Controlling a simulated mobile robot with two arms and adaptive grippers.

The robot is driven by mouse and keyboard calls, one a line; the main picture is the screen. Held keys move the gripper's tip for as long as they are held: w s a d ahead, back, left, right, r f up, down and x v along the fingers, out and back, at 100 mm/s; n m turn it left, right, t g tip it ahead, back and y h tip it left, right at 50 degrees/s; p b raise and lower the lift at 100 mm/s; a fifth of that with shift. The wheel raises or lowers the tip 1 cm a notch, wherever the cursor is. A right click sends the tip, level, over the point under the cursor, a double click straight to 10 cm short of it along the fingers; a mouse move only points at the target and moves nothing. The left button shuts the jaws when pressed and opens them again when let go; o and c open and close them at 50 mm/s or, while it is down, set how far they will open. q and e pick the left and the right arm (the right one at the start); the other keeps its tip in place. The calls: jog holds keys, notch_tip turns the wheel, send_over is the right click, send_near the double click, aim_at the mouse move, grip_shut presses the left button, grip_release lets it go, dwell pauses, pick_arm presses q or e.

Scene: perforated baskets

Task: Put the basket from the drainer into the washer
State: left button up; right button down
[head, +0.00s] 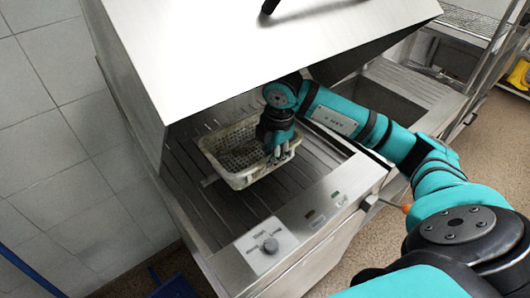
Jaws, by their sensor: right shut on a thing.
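A white perforated basket (243,180) is inside the open washer, at or just above the slatted rack; I cannot tell if it touches. The washer (322,205) is a steel machine with a raised hood (240,45) and a front panel with a knob. My right gripper (277,158) is shut on the basket's near right rim, with its arm reaching in from the right under the hood. The gripper hides part of the basket's right end. My left gripper is not in view.
A steel sink or drainer basin (385,100) adjoins the washer on the right. A wire shelf (470,20) stands behind it at the upper right, with a yellow item (518,73) near the edge. Tiled wall is on the left, and a blue object (175,287) is on the floor below.

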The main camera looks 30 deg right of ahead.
jog(key=shift+w+a, duration=0.15)
jog(key=shift+w, duration=1.05)
jog(key=shift+w+f+p, duration=0.1)
jog(key=shift+f+p, duration=0.1)
jog(key=shift+p, duration=0.1)
notch_tip(320, 180, down, 3)
jog(key=shift+f+p, duration=0.15)
jog(key=shift+p, duration=0.35)
jog(key=c, duration=1.3)
grip_release()
jog(key=r, duration=0.3)
jog(key=s+r+b, duration=0.1)
jog(key=r, duration=0.3)
jog(key=r+b, duration=0.1)
jog(key=r, duration=0.2)
jog(key=shift+s+r, duration=0.25)
jog(key=shift+r, duration=0.05)
jog(key=shift+s+r, duration=0.1)
jog(key=shift+r, duration=0.55)
